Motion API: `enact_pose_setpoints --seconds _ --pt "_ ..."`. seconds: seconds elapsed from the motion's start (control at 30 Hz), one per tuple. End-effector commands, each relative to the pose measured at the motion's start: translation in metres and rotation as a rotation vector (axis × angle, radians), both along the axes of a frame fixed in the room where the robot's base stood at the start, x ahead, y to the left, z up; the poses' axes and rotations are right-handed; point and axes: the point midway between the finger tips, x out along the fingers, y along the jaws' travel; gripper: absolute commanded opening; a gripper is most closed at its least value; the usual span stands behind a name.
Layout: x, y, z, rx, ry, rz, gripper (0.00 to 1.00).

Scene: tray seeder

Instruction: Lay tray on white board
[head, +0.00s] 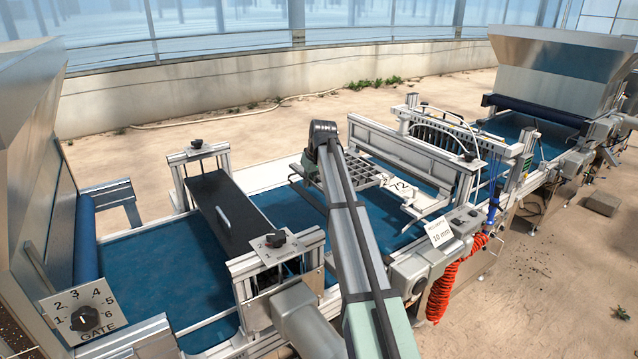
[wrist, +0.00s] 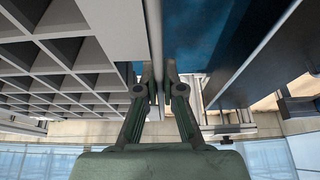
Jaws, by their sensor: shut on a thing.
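The tray (head: 372,180) is a grey grid of square cells with a flat label end marked 72. In the head view it is at the middle of the line, above the blue belt and partly hidden by my arm. The wrist view shows its cells and flat rim (wrist: 90,28) at the left. My gripper (wrist: 158,78) is shut on the tray's edge, with both fingers close together. In the head view its fingers are hidden behind my arm. A pale flat strip (head: 268,174) lies along the belt's far side; I cannot tell if it is the white board.
A dark plate on a frame (head: 232,210) spans the blue belt (head: 165,265) left of the tray. A metal crossbeam (head: 400,150) and a row of nozzles (head: 440,130) stand to the right. Hoppers rise at both ends. A red coiled hose (head: 455,285) hangs in front.

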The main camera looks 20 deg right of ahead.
Motion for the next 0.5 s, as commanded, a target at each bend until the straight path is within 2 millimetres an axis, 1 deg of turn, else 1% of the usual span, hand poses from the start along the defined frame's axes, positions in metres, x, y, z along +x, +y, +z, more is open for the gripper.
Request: enact_pose_setpoints --seconds 0.13,0.27,0.37,0.5 --pt "-0.004 0.0 0.0 -0.003 0.0 0.017 0.0" --pt "-0.016 -0.004 0.0 -0.006 -0.001 0.022 0.0" --pt "-0.03 -0.008 0.0 -0.005 -0.002 0.021 0.0" --pt "-0.054 -0.014 0.0 -0.006 -0.001 0.021 0.0"
